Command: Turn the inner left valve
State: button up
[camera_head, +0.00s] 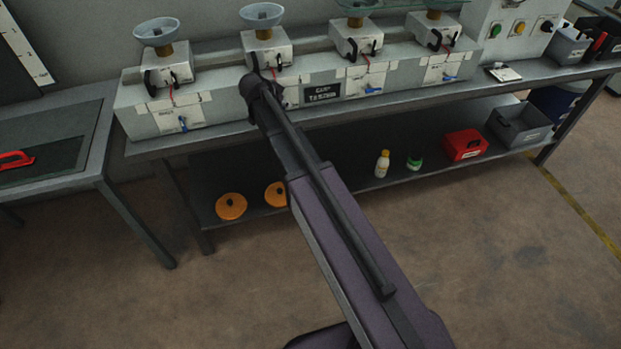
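Four similar stations stand in a row on the bench, each a white box with black handles and a bowl on top. The inner left station (266,47) is second from the left, with a grey bowl (261,14) above it. My arm covers much of the panel below this station, and no blue lever shows there. Blue levers show on the far left panel (183,124) and on the two right panels. The end of my arm, with my gripper (256,87), is in front of the inner left station. Its fingers are too dark and hidden to make out.
The bench (420,104) has a lower shelf holding orange discs (231,206), a white bottle (382,164), a red box (465,145) and a grey bin (519,124). A side table (90,145) with a red handle stands left. The floor in front is clear.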

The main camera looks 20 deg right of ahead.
jog(key=shift+d+f+m+y+p, duration=0.1)
jog(key=shift+d+m+y+p, duration=0.15)
jog(key=shift+y+p, duration=0.5)
jog(key=shift+d+m+y+p, duration=0.1)
jog(key=shift+m+y+p, duration=0.15)
jog(key=shift+y, duration=0.9)
jog(key=shift+d+f+m+y, duration=0.15)
jog(key=shift+m+y, duration=0.15)
jog(key=shift+y, duration=0.8)
jog(key=shift+d+f+m+y, duration=0.15)
jog(key=shift+m+y, duration=0.15)
jog(key=shift+y, duration=0.8)
jog(key=shift+s+a+r+p, duration=0.1)
jog(key=shift+s+r+p, duration=0.15)
jog(key=shift+r, duration=0.2)
jog(key=p+v, duration=1.2)
jog(key=v, duration=0.1)
jog(key=s+a+f+n+g+b, duration=0.1)
jog(key=s+f+n+g+b, duration=0.2)
jog(key=s+f+n+b, duration=0.4)
jog(key=s+a+f+n+g+h+b, duration=0.1)
jog(key=s+f+n+b, duration=0.6)
jog(key=s, duration=0.8)
notch_tip(320, 180, down, 4)
jog(key=shift+s+a+r+g+h+b, duration=0.1)
jog(key=shift+s+a+g+h+b, duration=0.2)
jog(key=shift+g+b, duration=0.7)
jog(key=shift+s+d, duration=0.1)
